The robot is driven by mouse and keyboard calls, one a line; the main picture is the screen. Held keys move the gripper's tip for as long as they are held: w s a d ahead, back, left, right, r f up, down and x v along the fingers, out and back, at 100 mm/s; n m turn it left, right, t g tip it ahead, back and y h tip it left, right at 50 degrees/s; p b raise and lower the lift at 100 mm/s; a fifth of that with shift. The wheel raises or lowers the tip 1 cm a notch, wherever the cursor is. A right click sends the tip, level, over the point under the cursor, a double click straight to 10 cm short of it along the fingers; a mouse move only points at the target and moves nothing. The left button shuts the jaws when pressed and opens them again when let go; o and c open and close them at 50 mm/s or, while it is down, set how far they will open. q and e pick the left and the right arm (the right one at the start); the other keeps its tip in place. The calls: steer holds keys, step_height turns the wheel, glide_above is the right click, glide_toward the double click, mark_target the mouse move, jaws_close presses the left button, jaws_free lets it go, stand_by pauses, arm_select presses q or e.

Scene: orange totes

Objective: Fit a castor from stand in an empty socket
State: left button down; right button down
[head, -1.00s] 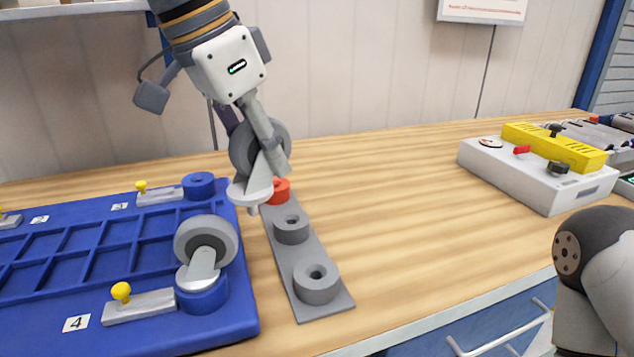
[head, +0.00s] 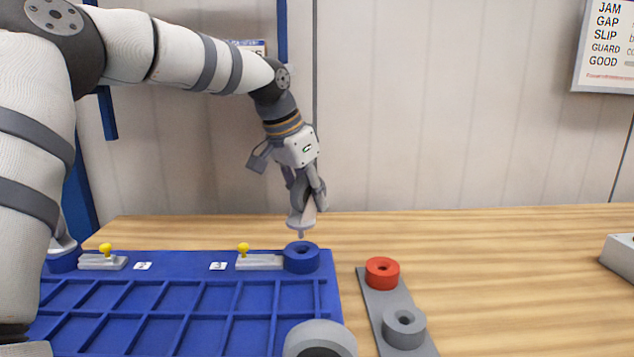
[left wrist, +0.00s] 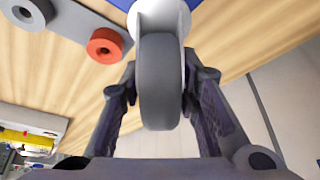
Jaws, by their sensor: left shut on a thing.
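My left gripper (head: 306,190) is shut on a castor, gripping it by its grey wheel (left wrist: 160,85). The castor (head: 302,214) hangs with its plate and stem downward, above the empty blue socket (head: 301,257) at the tote's far right corner, apart from it. The upturned blue tote (head: 190,300) has a ribbed face. The stand (head: 388,300) to its right shows an empty red holder (head: 382,272) and an empty grey holder (head: 404,327). Another castor's wheel (head: 320,340) shows at the bottom edge. My right gripper is not in view.
Latches with yellow knobs (head: 243,250) sit along the tote's far edge, one beside the far right socket. A grey box (head: 622,258) stands at the right. The wooden table between stand and box is clear.

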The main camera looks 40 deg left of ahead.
mark_target(311, 220)
arm_select(q)
steer(key=shift+f, duration=0.65)
steer(key=shift+f, duration=0.1)
steer(key=shift+f, duration=1.6)
steer(key=shift+f, duration=0.25)
steer(key=c, duration=1.1)
jaws_free()
steer(key=v, duration=1.2)
